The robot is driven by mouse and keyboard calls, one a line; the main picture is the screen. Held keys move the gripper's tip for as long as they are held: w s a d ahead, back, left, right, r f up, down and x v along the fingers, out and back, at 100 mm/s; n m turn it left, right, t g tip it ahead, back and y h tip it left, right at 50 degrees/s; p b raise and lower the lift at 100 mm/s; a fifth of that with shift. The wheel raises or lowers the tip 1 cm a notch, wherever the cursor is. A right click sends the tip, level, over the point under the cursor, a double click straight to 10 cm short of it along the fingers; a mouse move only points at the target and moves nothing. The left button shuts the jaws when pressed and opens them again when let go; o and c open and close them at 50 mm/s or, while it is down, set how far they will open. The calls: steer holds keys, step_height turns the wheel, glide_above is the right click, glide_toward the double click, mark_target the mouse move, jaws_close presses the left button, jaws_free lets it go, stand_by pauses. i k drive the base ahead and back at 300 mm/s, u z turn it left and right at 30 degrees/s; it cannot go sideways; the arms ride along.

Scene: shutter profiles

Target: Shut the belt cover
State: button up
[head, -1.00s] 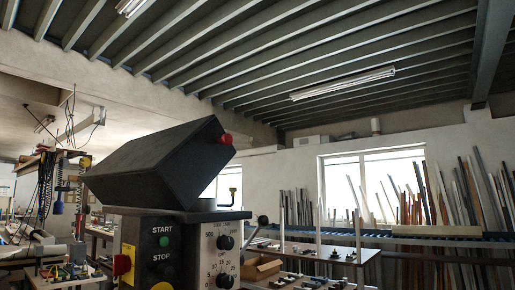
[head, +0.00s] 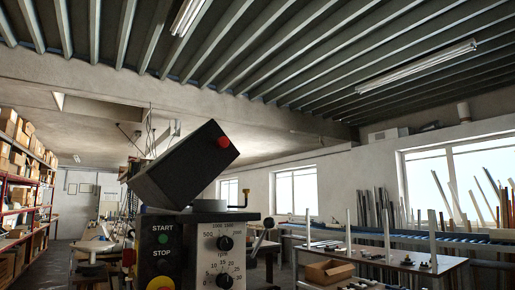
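The belt cover (head: 182,168) is a dark box-shaped lid with a red knob (head: 223,142) at its upper right corner. It stands tilted up and open above the machine's head. The machine's front panel (head: 190,250) below it carries a green START button, a STOP label, a yellow-and-red switch and a dial plate with black knobs. A grey round part (head: 210,205) shows under the raised cover. My gripper is not in view.
Shelves (head: 22,185) with boxes line the left wall. Long profiles lean by the right window. Floor shows between the shelves and the machine.

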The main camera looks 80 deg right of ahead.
mark_target(173, 179)
steer(key=k, duration=0.9)
steer(key=z, duration=0.8)
steer(key=i, duration=0.6)
steer(key=u, duration=0.1)
